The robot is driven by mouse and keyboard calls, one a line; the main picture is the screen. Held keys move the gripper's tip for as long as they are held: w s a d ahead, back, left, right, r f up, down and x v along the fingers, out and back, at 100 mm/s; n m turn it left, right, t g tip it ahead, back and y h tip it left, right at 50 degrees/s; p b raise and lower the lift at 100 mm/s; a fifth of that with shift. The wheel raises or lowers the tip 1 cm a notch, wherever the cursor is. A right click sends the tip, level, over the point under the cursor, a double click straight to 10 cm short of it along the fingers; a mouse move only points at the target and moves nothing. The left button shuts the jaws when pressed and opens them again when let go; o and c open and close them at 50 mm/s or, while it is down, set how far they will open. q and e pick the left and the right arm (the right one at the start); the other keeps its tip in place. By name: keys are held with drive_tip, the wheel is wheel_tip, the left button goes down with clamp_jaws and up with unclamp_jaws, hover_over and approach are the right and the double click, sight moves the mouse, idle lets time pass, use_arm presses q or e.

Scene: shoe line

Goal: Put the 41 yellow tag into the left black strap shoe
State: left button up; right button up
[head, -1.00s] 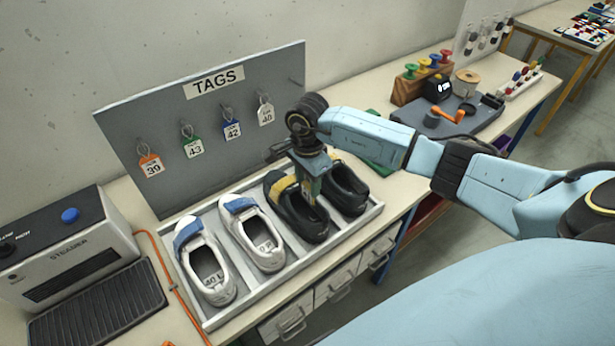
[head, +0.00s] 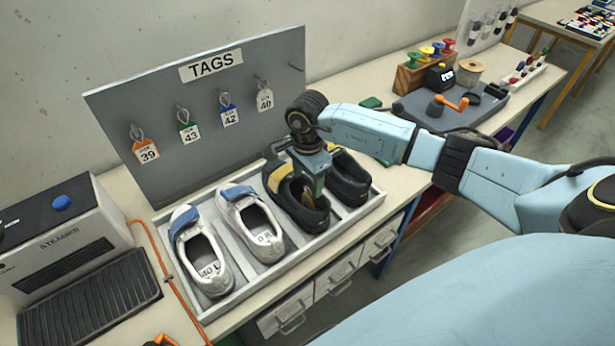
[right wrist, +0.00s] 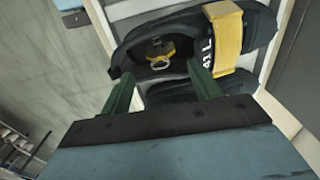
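The left black strap shoe (head: 318,217) has a yellow strap and sits in the rack beside the right black shoe. My left gripper is not in view.
The tray (head: 285,262) also holds two white shoes with blue straps on the left. The tag board (head: 200,95) behind holds tags 39, 43, 42 and 40, with a bare peg at right. A steamer (head: 65,250) stands at left. Drawers hang below the tray.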

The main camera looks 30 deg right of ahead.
drive_tip(key=shift+o, duration=0.5)
drive_tip(key=shift+r, duration=0.3)
wheel_tip(320, 180, up, 13)
drive_tip(key=b, duration=0.1)
drive_tip(key=shift+b, duration=0.4)
drive_tip(key=shift+f, duration=0.15)
